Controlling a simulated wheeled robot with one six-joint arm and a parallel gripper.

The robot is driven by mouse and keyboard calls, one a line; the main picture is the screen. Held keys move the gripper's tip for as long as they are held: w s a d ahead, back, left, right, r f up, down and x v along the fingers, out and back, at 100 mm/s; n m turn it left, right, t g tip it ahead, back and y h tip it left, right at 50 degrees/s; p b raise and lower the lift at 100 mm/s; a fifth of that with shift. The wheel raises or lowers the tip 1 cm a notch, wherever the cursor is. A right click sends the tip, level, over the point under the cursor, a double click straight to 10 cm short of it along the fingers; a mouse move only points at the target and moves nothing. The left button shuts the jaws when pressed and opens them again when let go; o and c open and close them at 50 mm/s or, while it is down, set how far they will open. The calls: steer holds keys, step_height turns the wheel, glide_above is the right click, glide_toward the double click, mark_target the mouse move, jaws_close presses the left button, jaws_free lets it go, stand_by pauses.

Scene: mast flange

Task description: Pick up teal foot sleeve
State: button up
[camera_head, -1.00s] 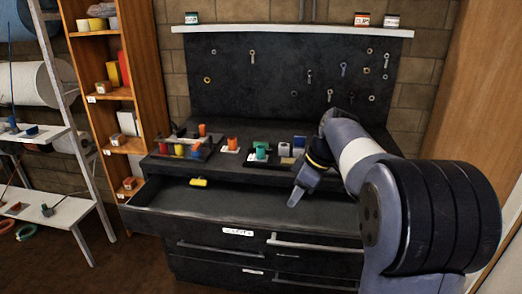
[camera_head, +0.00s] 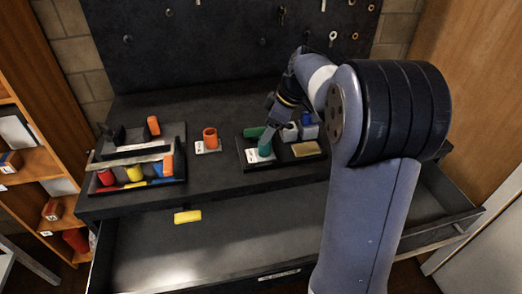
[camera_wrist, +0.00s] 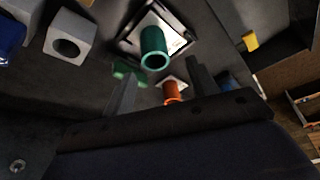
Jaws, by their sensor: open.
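The teal foot sleeve (camera_wrist: 154,48) is a short hollow tube standing on a white card in a dark tray (camera_head: 245,165) on the bench top. In the wrist view its open end faces the camera, just beyond and between the two fingers. My gripper (camera_wrist: 162,82) is open and empty, pointing down close over the sleeve. I cannot tell whether a finger touches it.
A green piece (camera_head: 253,131) lies right beside the sleeve. Grey blocks (camera_wrist: 72,32) and a tan block (camera_head: 306,149) are close by. An orange sleeve (camera_head: 210,137) stands to the left. A left rack holds coloured parts.

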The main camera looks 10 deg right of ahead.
mark_target(261, 148)
steer(key=shift+w+a+f, duration=0.2)
steer(key=shift+w+f, duration=0.05)
steer(key=shift+w, duration=0.05)
steer(key=x, duration=0.4)
steer(key=shift+w+f+p, duration=0.2)
steer(key=shift+f+p, duration=0.1)
steer(key=shift+f, duration=0.1)
steer(key=shift+c, duration=0.4)
jaws_close()
